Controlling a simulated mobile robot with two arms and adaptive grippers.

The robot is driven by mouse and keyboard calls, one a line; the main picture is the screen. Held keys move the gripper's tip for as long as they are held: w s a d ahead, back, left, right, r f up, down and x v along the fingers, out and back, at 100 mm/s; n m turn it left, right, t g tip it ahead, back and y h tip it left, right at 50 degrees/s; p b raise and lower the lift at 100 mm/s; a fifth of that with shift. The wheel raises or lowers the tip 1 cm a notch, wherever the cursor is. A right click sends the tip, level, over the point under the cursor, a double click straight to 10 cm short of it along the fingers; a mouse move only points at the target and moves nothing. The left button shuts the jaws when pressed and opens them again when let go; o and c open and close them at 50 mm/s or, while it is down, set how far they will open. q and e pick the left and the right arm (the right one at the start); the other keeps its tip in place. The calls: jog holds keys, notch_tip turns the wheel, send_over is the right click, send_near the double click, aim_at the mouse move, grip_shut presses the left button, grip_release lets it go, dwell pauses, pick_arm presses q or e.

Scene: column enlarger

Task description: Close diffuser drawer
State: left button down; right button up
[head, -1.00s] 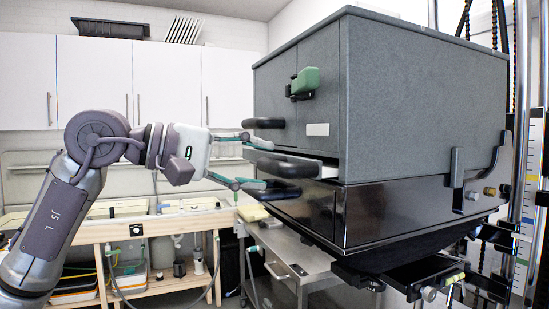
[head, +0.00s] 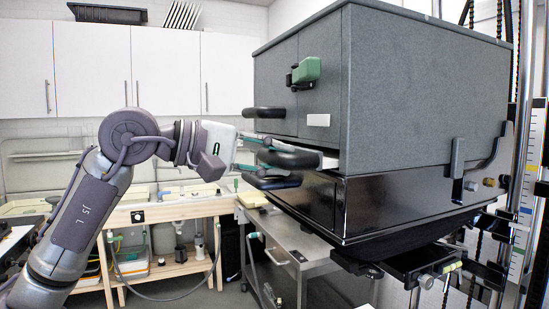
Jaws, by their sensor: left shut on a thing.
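The diffuser drawer (head: 330,162) shows as a pale strip between the grey upper housing (head: 420,85) and the black lower housing (head: 400,208) of the enlarger head. It stands slightly out. Its rounded black handle (head: 298,159) points toward the left. My left gripper (head: 268,159) comes in from the left, its green-tipped fingers shut on this handle, one above and one below. The fingers hide part of the handle. My right gripper is not in view.
Another black handle (head: 264,113) sits above the drawer and one (head: 274,182) close below it. A green latch (head: 306,71) is on the upper housing. A steel cart (head: 300,255) stands beneath, and a wooden sink bench (head: 165,213) stands behind my arm.

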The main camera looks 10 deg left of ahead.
pick_arm(q)
jog(key=shift+d, duration=0.1)
jog(key=x, duration=0.2)
jog(key=p+x, duration=0.1)
jog(key=shift+w+d+r, duration=0.25)
jog(key=shift+r, duration=0.05)
jog(key=c, duration=1)
grip_release()
jog(key=shift+o, duration=0.2)
jog(key=v, duration=1.2)
